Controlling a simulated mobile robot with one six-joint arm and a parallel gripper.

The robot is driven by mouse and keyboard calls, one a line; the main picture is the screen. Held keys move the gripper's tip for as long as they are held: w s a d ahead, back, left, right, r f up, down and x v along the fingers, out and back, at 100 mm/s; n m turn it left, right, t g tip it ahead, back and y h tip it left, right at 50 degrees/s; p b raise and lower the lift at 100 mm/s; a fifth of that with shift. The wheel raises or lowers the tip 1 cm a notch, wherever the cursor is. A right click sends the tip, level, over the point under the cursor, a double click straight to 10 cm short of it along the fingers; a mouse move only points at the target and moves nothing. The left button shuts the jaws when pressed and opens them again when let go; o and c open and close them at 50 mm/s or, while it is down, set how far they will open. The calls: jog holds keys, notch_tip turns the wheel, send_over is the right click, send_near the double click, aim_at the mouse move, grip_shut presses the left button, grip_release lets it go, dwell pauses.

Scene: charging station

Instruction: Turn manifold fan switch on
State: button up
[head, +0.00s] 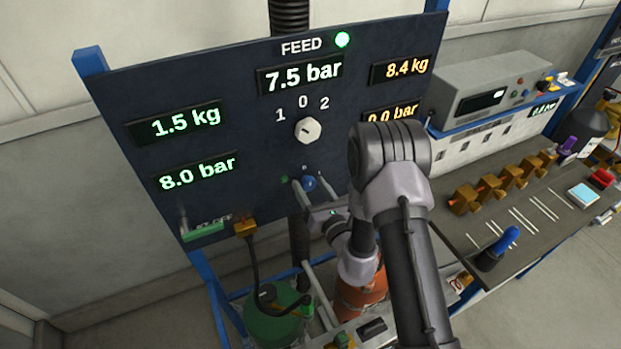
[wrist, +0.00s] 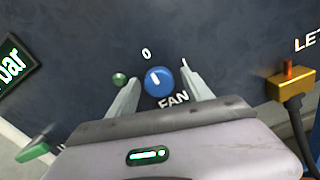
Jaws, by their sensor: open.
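The manifold fan switch is a round blue knob (wrist: 159,82) on the dark panel, with "0" printed above it and "FAN" below. Its white pointer mark faces up and slightly left, toward the 0. It also shows in the head view (head: 309,184), low on the panel. My gripper (wrist: 158,75) is open, with one finger on each side of the knob. The fingers look apart from the knob; how close the tips are to the panel I cannot tell. In the head view my gripper (head: 312,189) reaches the panel from below right.
A small green round part (wrist: 120,80) sits just left of the left finger. The white feed selector (head: 308,130) is above the knob. An orange connector with a black cable (head: 245,228) and a green-handled lever (head: 203,231) are at lower left. A workbench (head: 455,222) stands right.

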jog(key=shift+s, duration=0.2)
grip_shut()
jog(key=shift+m, duration=0.4)
jog(key=m+p, duration=0.1)
jog(key=m, duration=0.2)
jog(key=shift+w+r+m, duration=0.1)
jog(key=shift+r+m, duration=0.05)
jog(key=shift+m, duration=0.25)
jog(key=m+p, duration=0.1)
jog(key=m, duration=0.3)
jog(key=shift+m+p, duration=0.3)
jog(key=m+p, duration=0.1)
jog(key=m, duration=0.3)
jog(key=m+p, duration=0.1)
jog(key=m, duration=0.3)
jog(key=shift+m, duration=0.5)
